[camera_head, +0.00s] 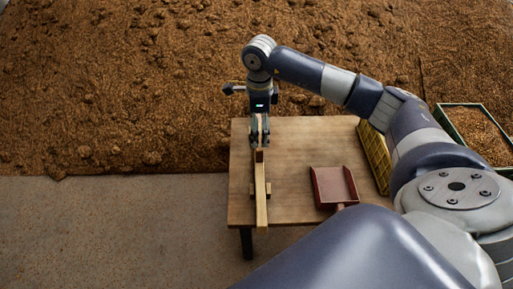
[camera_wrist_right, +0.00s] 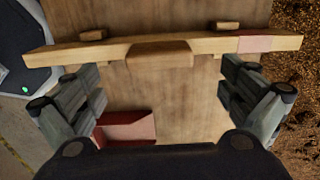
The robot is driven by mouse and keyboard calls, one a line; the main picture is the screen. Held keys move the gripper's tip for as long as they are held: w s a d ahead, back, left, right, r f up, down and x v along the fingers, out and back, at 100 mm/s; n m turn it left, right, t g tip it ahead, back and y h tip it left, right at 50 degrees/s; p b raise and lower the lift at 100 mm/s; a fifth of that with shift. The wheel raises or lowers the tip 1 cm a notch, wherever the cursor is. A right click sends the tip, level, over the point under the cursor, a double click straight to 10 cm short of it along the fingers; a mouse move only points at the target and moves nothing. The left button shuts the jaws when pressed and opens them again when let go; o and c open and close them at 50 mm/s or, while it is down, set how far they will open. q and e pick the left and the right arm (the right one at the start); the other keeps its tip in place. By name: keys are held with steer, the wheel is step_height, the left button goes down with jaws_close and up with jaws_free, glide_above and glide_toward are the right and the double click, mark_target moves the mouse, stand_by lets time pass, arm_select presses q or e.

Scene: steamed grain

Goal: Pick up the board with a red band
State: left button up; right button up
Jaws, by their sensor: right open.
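The board (camera_head: 261,195) is a long, narrow, light wooden bar with a raised block at its middle. It rests on small supports at the left side of the wooden table. In the right wrist view the board (camera_wrist_right: 90,52) runs across the picture, with a pale red band (camera_wrist_right: 262,44) near its right end. I cannot make out the band in the head view. My right gripper (camera_head: 259,137) points down above the table near the board's far end. In the wrist view its fingers (camera_wrist_right: 160,88) are wide apart with nothing between them, below the board's block. My left gripper is not in view.
A dark red scoop (camera_head: 335,185) lies on the table (camera_head: 295,150), right of the board. A yellow slatted crate (camera_head: 374,155) stands at the table's right edge. A grain-filled bin (camera_head: 478,135) is farther right. A large grain heap (camera_head: 110,90) lies behind; the floor at left is clear.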

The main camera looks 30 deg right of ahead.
step_height(320, 180, down, 9)
steer(key=shift+r+b, duration=0.1)
steer(key=shift+b, duration=0.75)
steer(key=shift+r, duration=0.1)
steer(key=c, duration=2.2)
